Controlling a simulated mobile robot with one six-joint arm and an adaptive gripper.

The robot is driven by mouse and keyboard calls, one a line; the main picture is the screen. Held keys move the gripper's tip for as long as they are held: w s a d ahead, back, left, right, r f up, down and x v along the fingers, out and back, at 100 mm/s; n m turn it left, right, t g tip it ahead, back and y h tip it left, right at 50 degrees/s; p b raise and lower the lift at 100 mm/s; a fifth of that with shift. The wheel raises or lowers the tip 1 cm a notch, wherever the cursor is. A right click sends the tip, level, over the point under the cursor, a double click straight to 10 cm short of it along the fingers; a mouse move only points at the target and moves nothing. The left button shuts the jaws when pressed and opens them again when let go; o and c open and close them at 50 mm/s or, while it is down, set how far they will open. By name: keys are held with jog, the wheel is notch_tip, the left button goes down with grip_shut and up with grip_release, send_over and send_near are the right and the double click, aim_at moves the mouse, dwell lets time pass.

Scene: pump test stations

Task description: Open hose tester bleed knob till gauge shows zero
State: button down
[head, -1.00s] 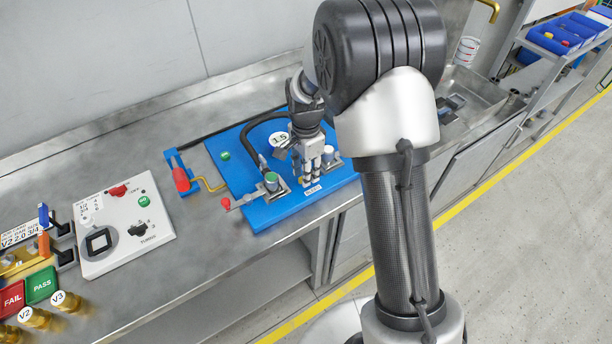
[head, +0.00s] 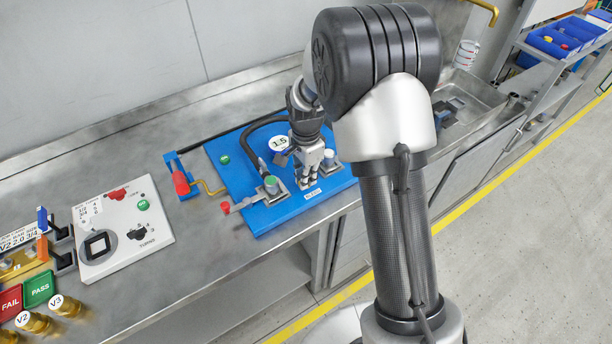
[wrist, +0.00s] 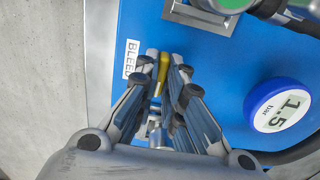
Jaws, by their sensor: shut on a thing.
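The hose tester is a blue plate (head: 250,212) on the steel bench. Its round blue-rimmed gauge (head: 279,143) reads 1.5 bar, clearest in the wrist view (wrist: 280,105). The yellow bleed knob (wrist: 163,72) stands next to the white BLEED label (wrist: 132,58) near the plate's front edge. My gripper (wrist: 163,66) points down at it, with its fingers closed on both sides of the knob. In the head view my gripper (head: 308,181) hides the knob, while the label (head: 313,194) shows just in front.
A green-topped fitting (head: 271,184) and a red-ended lever (head: 226,207) are left of my gripper, with a grey fitting (head: 329,158) close on the right. A black hose (head: 252,135) curves behind. A white control panel (head: 125,230) is further left.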

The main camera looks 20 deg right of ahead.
jog(key=shift+n, duration=0.3)
jog(key=n+p, duration=0.2)
jog(key=n, duration=0.1)
jog(key=shift+r, duration=0.1)
jog(key=n+p, duration=0.1)
jog(key=n, duration=0.4)
jog(key=n+p, duration=0.1)
jog(key=n, duration=0.3)
jog(key=shift+n, duration=0.3)
jog(key=n+p, duration=0.1)
jog(key=n, duration=0.3)
jog(key=shift+n, duration=0.3)
dwell(0.3)
jog(key=c, duration=1.7)
grip_release()
